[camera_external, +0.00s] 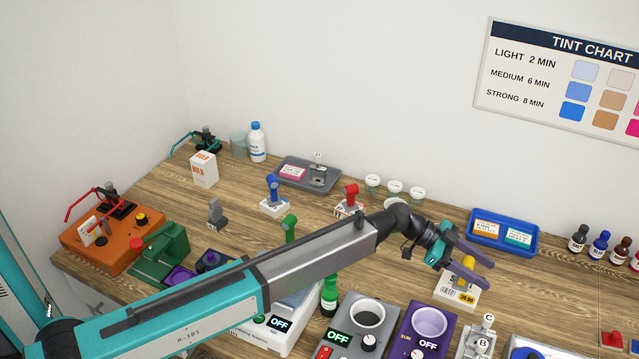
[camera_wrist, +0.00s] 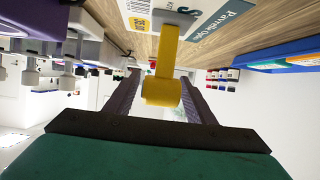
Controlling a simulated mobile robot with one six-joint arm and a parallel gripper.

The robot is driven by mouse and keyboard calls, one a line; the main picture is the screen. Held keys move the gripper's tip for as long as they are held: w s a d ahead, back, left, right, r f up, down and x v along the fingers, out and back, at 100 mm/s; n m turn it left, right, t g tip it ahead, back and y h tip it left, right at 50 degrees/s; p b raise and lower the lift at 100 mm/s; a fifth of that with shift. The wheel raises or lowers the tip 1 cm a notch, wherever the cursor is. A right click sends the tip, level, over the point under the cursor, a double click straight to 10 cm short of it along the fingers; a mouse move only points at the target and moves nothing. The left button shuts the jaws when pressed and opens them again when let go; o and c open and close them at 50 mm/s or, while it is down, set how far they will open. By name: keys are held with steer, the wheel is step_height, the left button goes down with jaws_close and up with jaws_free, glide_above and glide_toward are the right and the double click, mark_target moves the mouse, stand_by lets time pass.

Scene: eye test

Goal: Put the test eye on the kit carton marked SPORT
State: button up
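A yellow piece with a round head on a post (camera_external: 468,263), which looks like the test eye, stands upright on a white carton (camera_external: 455,293) with partly hidden lettering starting with S and a price label. My gripper (camera_external: 486,274) is open, with a finger on either side of the yellow head. In the wrist view the yellow piece (camera_wrist: 160,92) lies between the spread fingers (camera_wrist: 160,76), and narrow gaps seem to show beside it. The carton (camera_wrist: 150,12) is at the top edge there, with a barcode and an S.
Similar blue (camera_external: 272,188), red (camera_external: 350,194) and green (camera_external: 290,228) pieces stand further left. A blue tray (camera_external: 531,246) with two cards lies behind my gripper. A purple device (camera_external: 420,340) and a grey device (camera_external: 345,340) stand in front. Small bottles (camera_external: 599,244) line the right.

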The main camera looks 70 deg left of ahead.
steer(key=shift+r+p, duration=0.2)
steer(key=shift+p, duration=0.15)
steer(key=b+v, duration=0.3)
steer(key=v, duration=0.9)
steer(key=shift+b, duration=0.3)
